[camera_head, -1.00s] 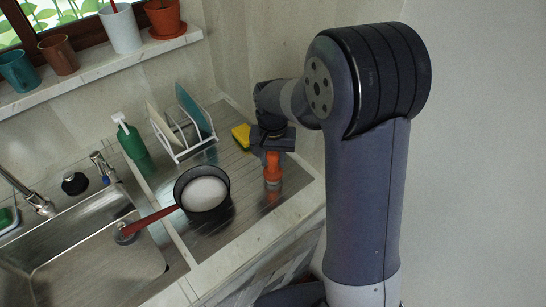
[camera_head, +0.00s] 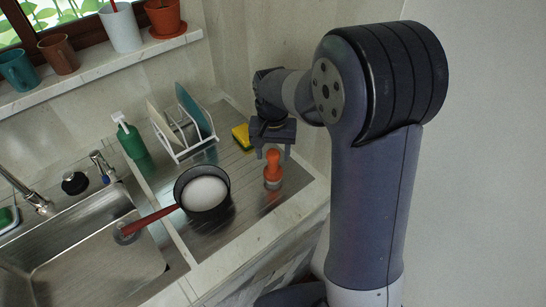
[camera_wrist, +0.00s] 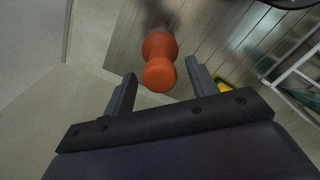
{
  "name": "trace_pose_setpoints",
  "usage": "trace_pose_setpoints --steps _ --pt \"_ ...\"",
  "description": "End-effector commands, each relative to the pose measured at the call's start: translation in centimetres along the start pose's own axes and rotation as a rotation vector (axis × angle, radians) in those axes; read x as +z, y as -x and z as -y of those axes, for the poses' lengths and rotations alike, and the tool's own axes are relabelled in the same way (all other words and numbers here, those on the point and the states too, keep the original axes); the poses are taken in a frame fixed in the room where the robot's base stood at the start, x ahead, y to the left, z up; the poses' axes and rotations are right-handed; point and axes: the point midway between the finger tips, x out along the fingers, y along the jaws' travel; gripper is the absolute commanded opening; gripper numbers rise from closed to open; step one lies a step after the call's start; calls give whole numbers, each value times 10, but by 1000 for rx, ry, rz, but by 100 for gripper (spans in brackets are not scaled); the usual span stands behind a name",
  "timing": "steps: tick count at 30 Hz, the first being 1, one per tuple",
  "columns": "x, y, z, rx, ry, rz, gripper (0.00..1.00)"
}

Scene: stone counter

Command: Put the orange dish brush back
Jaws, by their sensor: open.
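The orange dish brush (camera_head: 272,170) stands upright, bristles down, on the metal drainboard near its right end. In the wrist view its orange handle (camera_wrist: 160,62) points toward the camera, just beyond and between the two fingertips. My gripper (camera_head: 273,155) is open above and just behind the brush, its fingers pointing down. In the wrist view my gripper (camera_wrist: 160,84) has a finger on either side of the knob, with gaps visible, and holds nothing.
A dark pot (camera_head: 204,211) with white contents and a red handle stands left of the brush. A yellow-green sponge (camera_head: 242,137), a dish rack (camera_head: 185,140) and a green soap bottle (camera_head: 131,141) are behind. The sink (camera_head: 95,265) lies left; a wall rises behind the gripper.

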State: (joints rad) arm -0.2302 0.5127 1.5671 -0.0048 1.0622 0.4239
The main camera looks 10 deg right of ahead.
Motion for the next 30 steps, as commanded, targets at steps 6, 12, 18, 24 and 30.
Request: trace_pose_setpoints --steps 6,12,18,24,30 --pt "-1 50 0 -3 0 -5 55" --pt "0 82 0 -1 0 -2 55" --pt "0 94 0 0 0 0 55" --pt "0 94 0 0 0 0 55" --pt "0 94 0 0 0 1 55"
